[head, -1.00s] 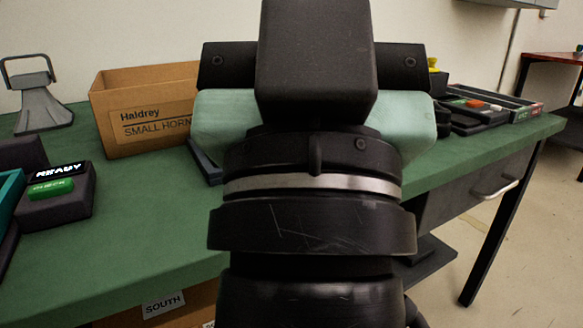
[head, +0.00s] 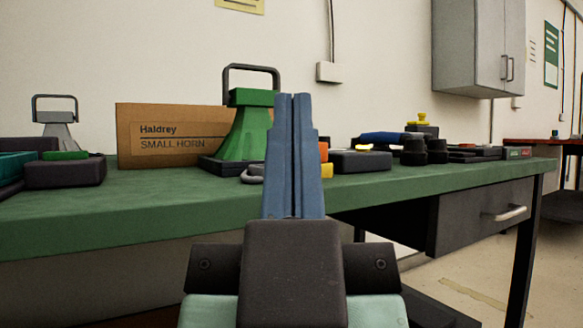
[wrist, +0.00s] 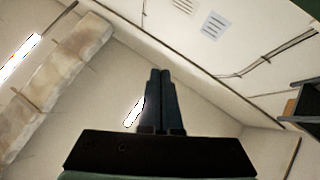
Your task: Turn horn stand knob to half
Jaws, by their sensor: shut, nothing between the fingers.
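A green horn (head: 245,130) with a dark top handle stands on a dark base (head: 217,164) on the bench, in the middle of the head view. My gripper (head: 293,97) is in front of it, fingers pointing up, pressed together and empty. The fingers overlap the horn's right edge in the picture; I see no contact. I cannot pick out a knob on the horn stand; part of that area is hidden behind the fingers. In the wrist view my shut gripper (wrist: 160,72) shows against ceiling and walls, with no horn stand.
A cardboard "Haldrey SMALL HORN" box (head: 160,125) stands behind the horn. A grey horn (head: 58,122) and a dark box with a green button (head: 65,155) are at left. Right are a blue handset (head: 383,138), black round parts (head: 413,152) and a drawer (head: 485,215).

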